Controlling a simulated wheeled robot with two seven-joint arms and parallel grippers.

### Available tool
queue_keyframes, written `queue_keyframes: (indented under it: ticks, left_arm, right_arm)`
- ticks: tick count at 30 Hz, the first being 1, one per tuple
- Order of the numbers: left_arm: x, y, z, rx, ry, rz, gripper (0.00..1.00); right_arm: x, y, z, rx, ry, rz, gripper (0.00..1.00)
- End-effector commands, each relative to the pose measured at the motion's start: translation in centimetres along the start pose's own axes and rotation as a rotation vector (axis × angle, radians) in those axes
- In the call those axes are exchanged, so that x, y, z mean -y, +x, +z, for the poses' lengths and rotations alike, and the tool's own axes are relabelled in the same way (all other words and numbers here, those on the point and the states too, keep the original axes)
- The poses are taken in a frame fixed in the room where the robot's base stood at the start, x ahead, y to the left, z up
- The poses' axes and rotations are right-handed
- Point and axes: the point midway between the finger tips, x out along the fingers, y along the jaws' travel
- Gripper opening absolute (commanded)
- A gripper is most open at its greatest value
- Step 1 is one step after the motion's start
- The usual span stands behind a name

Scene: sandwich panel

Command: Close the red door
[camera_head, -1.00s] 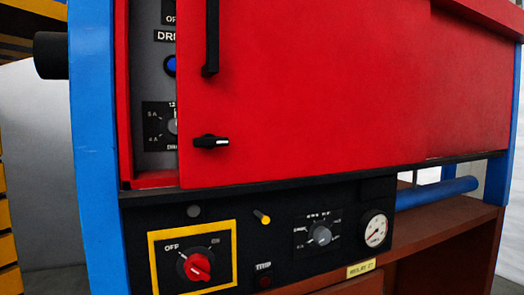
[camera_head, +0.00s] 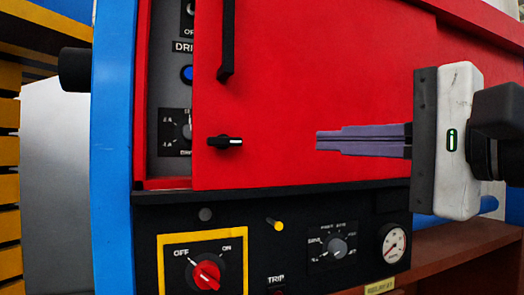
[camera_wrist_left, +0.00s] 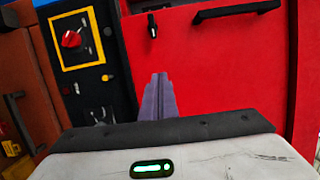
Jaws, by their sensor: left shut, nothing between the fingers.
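The red door (camera_head: 300,60) stands partly open, with a strip of the grey inner panel (camera_head: 170,100) showing along its left edge. It carries a black bar handle (camera_head: 227,45) and a small black turn latch (camera_head: 225,141) near that edge. My left gripper (camera_head: 318,140) reaches in from the right of the head view, in front of the door face. Its purple fingers are shut and empty, pointing left towards the latch. In the left wrist view the fingers (camera_wrist_left: 159,76) overlie the red door (camera_wrist_left: 220,70); contact cannot be told. My right gripper is not in view.
Below the door is a black control panel (camera_head: 290,250) with a red switch (camera_head: 205,275), a yellow lever (camera_head: 274,224), a dial (camera_head: 338,247) and a gauge (camera_head: 393,243). A blue post (camera_head: 112,150) stands left. A brown shelf (camera_head: 450,245) lies lower right.

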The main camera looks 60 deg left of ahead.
Motion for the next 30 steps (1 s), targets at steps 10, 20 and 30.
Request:
queue_keyframes:
  ticks: [10, 20, 30]
  left_arm:
    - [-0.1, 4.2, 0.2, -0.009, -0.038, 0.031, 0.00]
    - [-0.2, 10.3, 1.0, -0.012, -0.039, 0.028, 0.00]
    - [-0.5, 11.0, 3.9, -0.012, -0.032, 0.026, 0.00]
  right_arm:
    - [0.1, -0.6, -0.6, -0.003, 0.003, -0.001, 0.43]
    - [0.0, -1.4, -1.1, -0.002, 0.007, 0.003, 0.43]
    - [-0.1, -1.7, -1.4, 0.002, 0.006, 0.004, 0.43]
